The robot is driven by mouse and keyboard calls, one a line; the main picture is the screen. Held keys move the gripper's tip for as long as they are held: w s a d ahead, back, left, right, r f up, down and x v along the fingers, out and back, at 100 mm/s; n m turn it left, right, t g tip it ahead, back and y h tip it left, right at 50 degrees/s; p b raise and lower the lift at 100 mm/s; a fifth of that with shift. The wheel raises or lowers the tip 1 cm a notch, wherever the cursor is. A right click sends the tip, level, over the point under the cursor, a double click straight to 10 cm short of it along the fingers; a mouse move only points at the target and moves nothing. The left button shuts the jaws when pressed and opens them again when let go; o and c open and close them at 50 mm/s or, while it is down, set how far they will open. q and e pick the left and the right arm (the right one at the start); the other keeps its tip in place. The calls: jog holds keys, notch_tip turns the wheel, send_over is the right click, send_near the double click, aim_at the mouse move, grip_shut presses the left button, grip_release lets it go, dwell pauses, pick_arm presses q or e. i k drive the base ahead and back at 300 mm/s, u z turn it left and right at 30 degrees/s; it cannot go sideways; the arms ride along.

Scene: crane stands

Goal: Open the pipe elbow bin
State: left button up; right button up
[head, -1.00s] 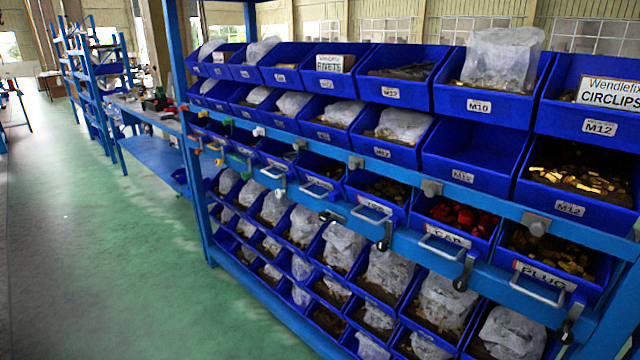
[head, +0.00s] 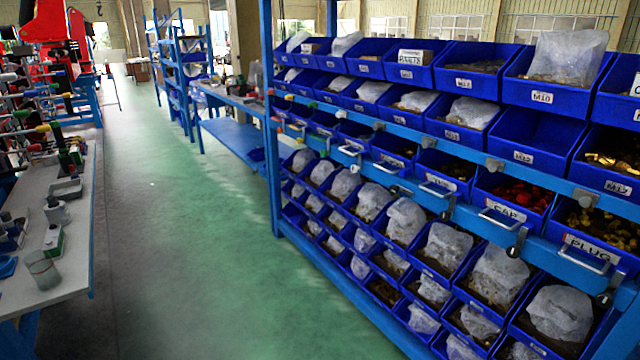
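A row of blue bins with metal front handles runs along the middle of the rack. The nearest is the PLUG bin (head: 588,245), holding brass-coloured parts. Beside it is the CAP bin (head: 500,209), holding red parts. Farther left are a handled bin with dark contents (head: 440,182) and another handled bin (head: 394,158); their labels are too small to read. I cannot tell which one is the pipe elbow bin. The handled bins look pushed in, with their fronts near the blue rail. Neither of my grippers is in view.
The blue rack (head: 272,120) carries open bins above and bagged parts below. Dark levers hang by the handles. A workbench (head: 60,240) with tools stands at the left. The green floor (head: 190,260) between is clear. Another bench (head: 228,98) stands farther back.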

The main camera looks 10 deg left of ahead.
aim_at(388, 149)
jog(key=z, duration=0.05)
jog(key=k, duration=0.45)
jog(key=u, duration=1.6)
jog(key=i, duration=0.95)
jog(key=z, duration=0.65)
jog(key=i, duration=0.6)
jog(key=z, duration=0.65)
